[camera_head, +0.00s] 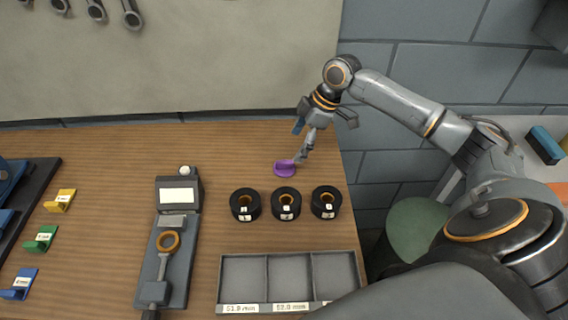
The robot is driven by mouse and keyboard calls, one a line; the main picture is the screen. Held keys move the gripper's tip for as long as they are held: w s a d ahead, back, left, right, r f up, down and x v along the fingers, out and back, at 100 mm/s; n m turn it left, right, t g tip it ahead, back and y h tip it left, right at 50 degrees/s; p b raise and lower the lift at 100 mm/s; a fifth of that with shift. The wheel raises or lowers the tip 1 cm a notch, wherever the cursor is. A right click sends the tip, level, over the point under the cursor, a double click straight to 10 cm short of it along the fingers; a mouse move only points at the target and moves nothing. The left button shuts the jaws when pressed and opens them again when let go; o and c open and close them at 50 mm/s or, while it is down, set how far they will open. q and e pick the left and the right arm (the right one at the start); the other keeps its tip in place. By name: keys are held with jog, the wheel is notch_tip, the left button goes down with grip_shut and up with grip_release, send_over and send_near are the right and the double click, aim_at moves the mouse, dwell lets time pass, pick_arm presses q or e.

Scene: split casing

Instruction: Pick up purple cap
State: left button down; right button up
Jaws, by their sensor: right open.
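The purple cap (284,168) lies on the wooden table near its back right part, behind the row of black rings. It looks like a small curved piece. My right gripper (302,157) points down just right of the cap and above the table, with its fingertips very close to it. The gripper is open; I cannot tell whether a finger touches the cap. My left gripper is not in view.
Several black rings, one of them here (286,203), stand in front of the cap. A grey divided tray (290,304) is at the front. A measuring device (179,222) stands left. Coloured clips (41,238) lie far left. The table between is clear.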

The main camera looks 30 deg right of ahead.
aim_at(287, 161)
jog(key=shift+w+a+f, duration=0.25)
jog(key=shift+w+f, duration=0.05)
jog(key=shift+f, duration=0.25)
jog(key=shift+w+a+f, duration=0.25)
jog(key=shift+w+f, duration=0.05)
jog(key=shift+f, duration=0.25)
jog(key=shift+s+a+f+p, duration=0.1)
jog(key=shift+a+f+p, duration=0.1)
jog(key=shift+f+p, duration=0.25)
jog(key=shift+s+a+f+p, duration=0.1)
jog(key=shift+a+f+p, duration=0.1)
jog(key=shift+f, duration=0.35)
jog(key=shift+x, duration=1.25)
jog(key=shift+w+f, duration=0.1)
jog(key=shift+f, duration=0.2)
jog(key=shift+c, duration=0.2)
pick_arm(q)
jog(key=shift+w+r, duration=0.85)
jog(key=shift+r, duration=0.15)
pick_arm(e)
jog(key=c, duration=1.1)
jog(key=shift+c, duration=0.2)
